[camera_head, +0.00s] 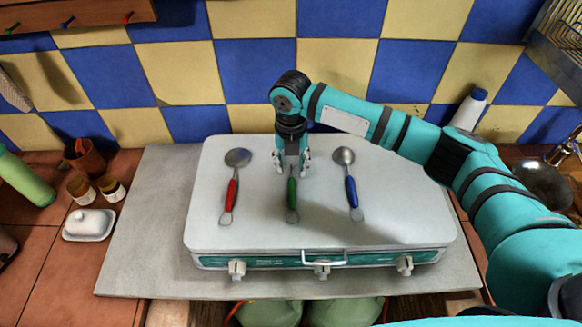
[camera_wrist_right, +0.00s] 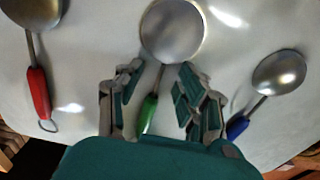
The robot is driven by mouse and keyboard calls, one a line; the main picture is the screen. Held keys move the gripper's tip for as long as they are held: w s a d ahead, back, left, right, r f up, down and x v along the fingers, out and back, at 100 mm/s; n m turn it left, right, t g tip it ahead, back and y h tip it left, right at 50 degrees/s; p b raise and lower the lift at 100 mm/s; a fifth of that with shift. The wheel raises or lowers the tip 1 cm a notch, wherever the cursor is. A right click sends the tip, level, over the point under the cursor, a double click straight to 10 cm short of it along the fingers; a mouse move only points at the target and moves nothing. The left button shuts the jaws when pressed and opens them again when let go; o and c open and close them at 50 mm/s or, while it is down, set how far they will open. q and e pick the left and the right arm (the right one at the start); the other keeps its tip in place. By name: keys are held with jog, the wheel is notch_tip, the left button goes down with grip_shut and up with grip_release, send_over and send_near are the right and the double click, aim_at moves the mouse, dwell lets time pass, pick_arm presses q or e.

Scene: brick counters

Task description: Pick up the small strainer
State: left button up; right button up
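Three metal utensils with round heads lie in a row on the white stove lid (camera_head: 400,205). One has a red handle (camera_head: 231,193), one a green handle (camera_head: 292,195) and one a blue handle (camera_head: 351,190). I cannot tell which of them is the small strainer; no mesh shows. My right gripper (camera_head: 291,168) is open above the green-handled one and hides its head in the head view. In the wrist view, the fingers of my right gripper (camera_wrist_right: 160,92) stand apart on either side of the green handle (camera_wrist_right: 148,112), with the round head (camera_wrist_right: 172,32) beyond them. My left gripper is out of view.
Two small jars (camera_head: 96,188), a white butter dish (camera_head: 90,224) and a green bottle (camera_head: 24,180) stand on the left counter. A white bottle (camera_head: 468,108) stands behind my right arm. A metal bowl (camera_head: 540,183) is at the right. The tiled wall (camera_head: 250,75) closes the back.

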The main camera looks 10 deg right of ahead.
grip_shut()
jog(key=shift+r, duration=0.1)
dwell(0.3)
